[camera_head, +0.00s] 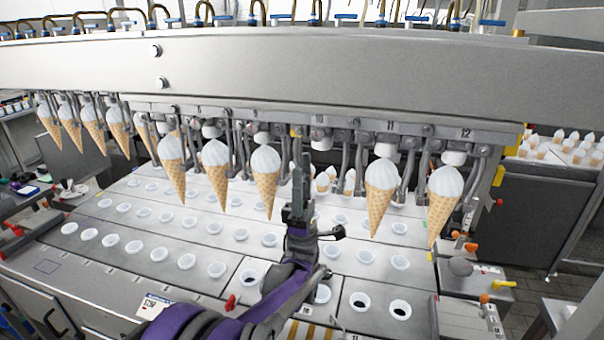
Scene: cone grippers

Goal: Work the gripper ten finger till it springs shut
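A row of cone grippers hangs under the steel beam, with number plates 11 (390,125) and 12 (465,133) readable at the right. Left of 11 is a station with no cone, which by its place is gripper ten (321,141); its white round part shows, but its fingers are partly hidden and I cannot tell their position. My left gripper (301,172) points up just left of and in front of it. Its fingers look like one narrow dark upright shape; I cannot tell whether they touch anything. My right gripper is not in view.
Filled cones hang on both sides, the nearest a left one (265,180) and a right one (381,190). Below is a steel plate (120,262) with rows of white-rimmed holes. A tray of cones (570,152) stands at the far right.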

